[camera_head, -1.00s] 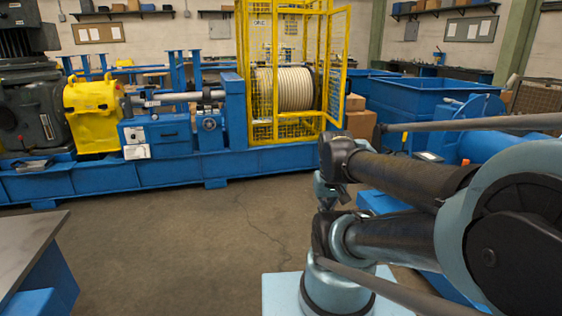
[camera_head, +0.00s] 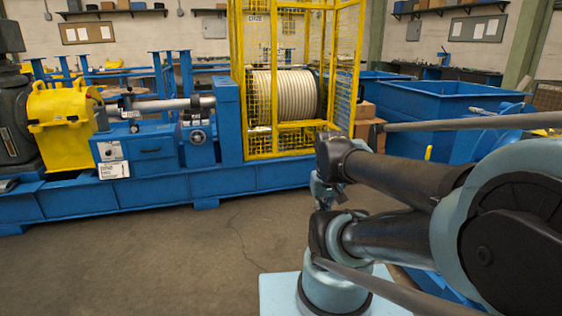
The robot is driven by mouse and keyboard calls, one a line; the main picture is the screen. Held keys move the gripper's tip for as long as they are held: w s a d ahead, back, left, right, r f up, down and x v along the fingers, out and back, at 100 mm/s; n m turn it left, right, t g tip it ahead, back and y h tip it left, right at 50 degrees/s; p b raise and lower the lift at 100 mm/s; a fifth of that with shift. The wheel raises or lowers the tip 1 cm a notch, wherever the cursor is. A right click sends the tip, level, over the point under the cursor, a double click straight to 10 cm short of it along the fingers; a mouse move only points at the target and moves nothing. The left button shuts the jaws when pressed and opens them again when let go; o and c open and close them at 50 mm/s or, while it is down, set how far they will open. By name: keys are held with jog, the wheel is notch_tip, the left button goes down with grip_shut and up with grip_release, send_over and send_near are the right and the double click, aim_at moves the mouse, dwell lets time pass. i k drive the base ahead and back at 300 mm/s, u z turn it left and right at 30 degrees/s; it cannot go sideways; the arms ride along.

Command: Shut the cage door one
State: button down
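The yellow mesh cage (camera_head: 238,70) stands on the blue machine at the upper middle and encloses a large drum wound with pale cable (camera_head: 285,97). Its mesh door (camera_head: 346,75) is at the cage's right side and stands open, swung out toward me. The cage front shows an open gap with the drum visible behind it. My arm fills the right of the view, well in front of the cage and apart from the door. At its left end is a small dark and light-blue part (camera_head: 326,190); I cannot make out gripper fingers there.
A blue machine base (camera_head: 150,185) runs along the left and middle. A yellow housing (camera_head: 62,125) sits at its left. Cardboard boxes (camera_head: 367,128) and large blue bins (camera_head: 425,105) stand right of the cage. The concrete floor (camera_head: 160,265) in front is clear.

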aim_at(356, 85)
jog(key=i, duration=2.4)
jog(key=z, duration=2.9)
jog(key=i, duration=0.55)
jog(key=u, duration=1)
